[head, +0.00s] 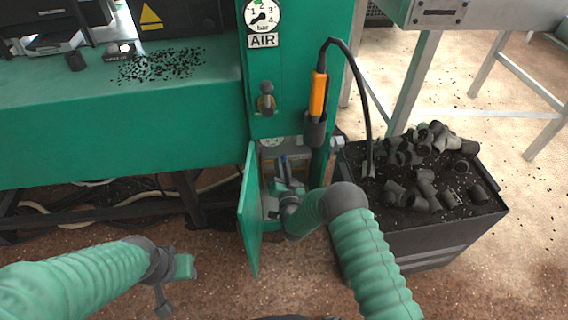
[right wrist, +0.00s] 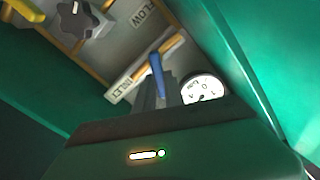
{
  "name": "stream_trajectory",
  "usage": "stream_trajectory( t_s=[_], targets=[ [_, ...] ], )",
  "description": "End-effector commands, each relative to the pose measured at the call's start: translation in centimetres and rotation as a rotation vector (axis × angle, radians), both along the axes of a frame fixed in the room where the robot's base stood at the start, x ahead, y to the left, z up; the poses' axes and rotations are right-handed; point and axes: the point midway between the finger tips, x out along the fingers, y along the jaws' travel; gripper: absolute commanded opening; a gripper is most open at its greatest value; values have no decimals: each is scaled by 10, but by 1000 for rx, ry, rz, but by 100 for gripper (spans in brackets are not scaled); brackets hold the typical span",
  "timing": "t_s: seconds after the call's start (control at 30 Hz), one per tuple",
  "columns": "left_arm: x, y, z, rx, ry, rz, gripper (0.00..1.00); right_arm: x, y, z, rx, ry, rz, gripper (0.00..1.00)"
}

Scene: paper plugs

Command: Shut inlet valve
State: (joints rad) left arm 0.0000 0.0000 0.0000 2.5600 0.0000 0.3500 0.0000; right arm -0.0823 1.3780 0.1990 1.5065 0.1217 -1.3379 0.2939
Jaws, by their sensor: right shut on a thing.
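The inlet valve's blue lever (right wrist: 157,76) stands beside the INLET label (right wrist: 124,90) on a brass-coloured pipe in the right wrist view. In the head view the lever (head: 284,164) shows inside the open green cabinet. My right gripper (head: 287,184) reaches into the cabinet and is shut on the lever; its dark fingers (right wrist: 160,93) rise around the lever's lower part. They hide that part and the valve body. My left gripper (head: 168,287) hangs empty outside, lower left, away from the cabinet; its finger gap is unclear.
The cabinet door (head: 250,212) stands open at the left, close to my right arm. A black knob (right wrist: 75,20) by the FLOW label and a small gauge (right wrist: 203,89) are inside. A bin (head: 425,235) of dark pipe fittings stands at the right. An orange tool (head: 318,94) hangs above.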

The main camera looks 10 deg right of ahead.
Motion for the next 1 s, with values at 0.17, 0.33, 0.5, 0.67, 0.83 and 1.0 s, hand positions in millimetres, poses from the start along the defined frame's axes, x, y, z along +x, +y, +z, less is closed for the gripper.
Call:
stream_trajectory(
  t_s=[0.17,0.33,0.5,0.67,0.83,1.0],
  targets=[
    [0,0,10,0,0,0,36,-2,6,-1,-165,11,4,0],
    [0,0,15,0,0,0,36,-3,10,-1,-303,12,5,0],
    [0,0,18,0,0,0,36,-3,13,-1,-412,13,5,0],
    [0,0,20,0,0,0,36,-3,14,-2,-482,14,3,0],
    [0,0,21,0,0,0,36,-3,16,-3,-522,15,5,0],
    [0,0,21,0,0,0,36,-3,16,-3,-537,15,5,0]
  ],
)
